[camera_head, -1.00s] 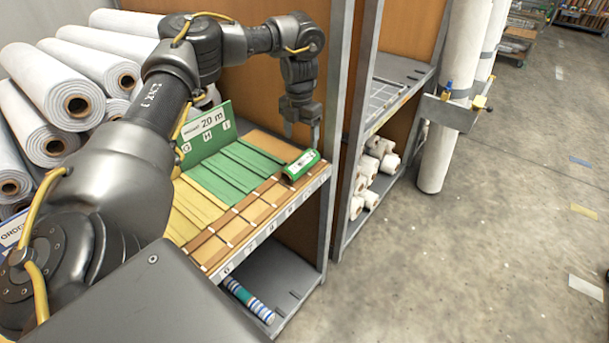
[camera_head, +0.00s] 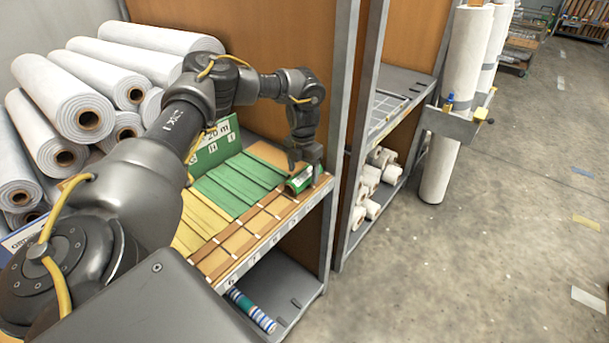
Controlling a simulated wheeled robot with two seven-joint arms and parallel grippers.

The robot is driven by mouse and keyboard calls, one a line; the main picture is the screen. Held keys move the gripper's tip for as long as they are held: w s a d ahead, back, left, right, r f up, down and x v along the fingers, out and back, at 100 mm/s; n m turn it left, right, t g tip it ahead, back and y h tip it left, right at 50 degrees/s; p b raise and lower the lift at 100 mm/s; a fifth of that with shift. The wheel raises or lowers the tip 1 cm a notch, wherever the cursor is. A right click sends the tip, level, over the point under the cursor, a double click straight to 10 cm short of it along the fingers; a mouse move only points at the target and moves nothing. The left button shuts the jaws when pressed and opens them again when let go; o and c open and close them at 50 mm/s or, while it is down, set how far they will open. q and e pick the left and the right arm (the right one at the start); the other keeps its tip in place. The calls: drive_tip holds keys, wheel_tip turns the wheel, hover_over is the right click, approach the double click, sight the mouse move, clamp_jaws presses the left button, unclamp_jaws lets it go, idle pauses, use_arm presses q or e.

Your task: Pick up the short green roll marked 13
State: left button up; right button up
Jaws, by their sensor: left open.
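The short green roll (camera_head: 299,181) lies at the right front end of the shelf board, with a white label on its side. Its number is too small to read. My left gripper (camera_head: 304,176) points down at the roll from above, with its fingers at the roll's height and open. The fingers partly hide the roll, and I cannot tell whether they touch it. My right gripper is not in view.
A green sign reading 20 m (camera_head: 214,146) stands behind the slotted green and yellow board (camera_head: 225,191). A metal post (camera_head: 341,100) rises close to the right of my gripper. White rolls (camera_head: 75,105) are stacked at left. A striped roll (camera_head: 252,309) lies on the lower shelf.

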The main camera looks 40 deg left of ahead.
use_arm(q)
drive_tip(key=shift+f, duration=1.3)
drive_tip(key=c, duration=1.1)
drive_tip(key=shift+r, duration=0.15)
